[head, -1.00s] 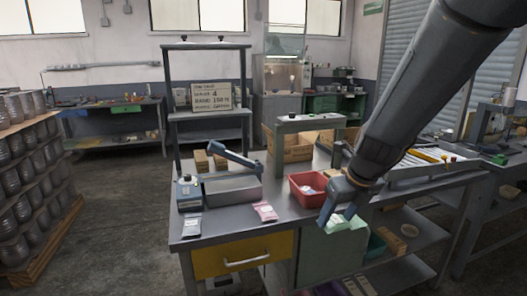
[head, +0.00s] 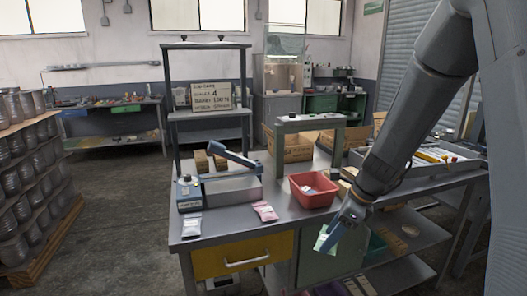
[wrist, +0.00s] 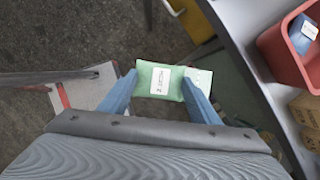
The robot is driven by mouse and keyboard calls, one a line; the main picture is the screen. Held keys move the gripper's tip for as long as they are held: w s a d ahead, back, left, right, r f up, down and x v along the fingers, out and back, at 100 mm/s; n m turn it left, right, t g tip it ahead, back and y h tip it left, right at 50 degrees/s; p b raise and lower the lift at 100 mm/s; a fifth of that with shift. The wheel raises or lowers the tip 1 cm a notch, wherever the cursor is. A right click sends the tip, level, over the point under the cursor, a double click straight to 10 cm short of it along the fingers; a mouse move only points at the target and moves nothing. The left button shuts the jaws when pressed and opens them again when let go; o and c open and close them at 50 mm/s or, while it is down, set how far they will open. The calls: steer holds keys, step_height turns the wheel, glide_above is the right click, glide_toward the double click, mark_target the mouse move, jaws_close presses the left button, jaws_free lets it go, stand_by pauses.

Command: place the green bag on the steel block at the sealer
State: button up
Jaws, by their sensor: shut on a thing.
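The green bag (wrist: 158,80) with a white label is pinched between the two blue fingers of my gripper (wrist: 159,84) in the wrist view. In the head view, my gripper (head: 342,224) points down with the green bag (head: 324,239) at its tips, in front of the bench's front edge. The sealer (head: 190,192), with a raised blue arm, stands at the bench's left. The grey steel block (head: 232,189) lies beside it, under the arm, to the left of and beyond my gripper. I see no bag on the block's visible part.
A red bin (head: 313,197) stands close to my gripper. A grey stand (head: 310,124) rises behind. Shelves are below right.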

steer(key=s+f+n+g+h, duration=0.1)
steer(key=f+n+g+h, duration=0.1)
steer(key=f+n, duration=0.6)
steer(key=s+f+n+g+h, duration=0.2)
steer(key=f+n+g, duration=0.2)
steer(key=f+n, duration=0.5)
steer(key=n, duration=0.6)
steer(key=shift+s+d+f, duration=0.3)
steer(key=shift+d, duration=0.05)
steer(key=shift+d, duration=0.15)
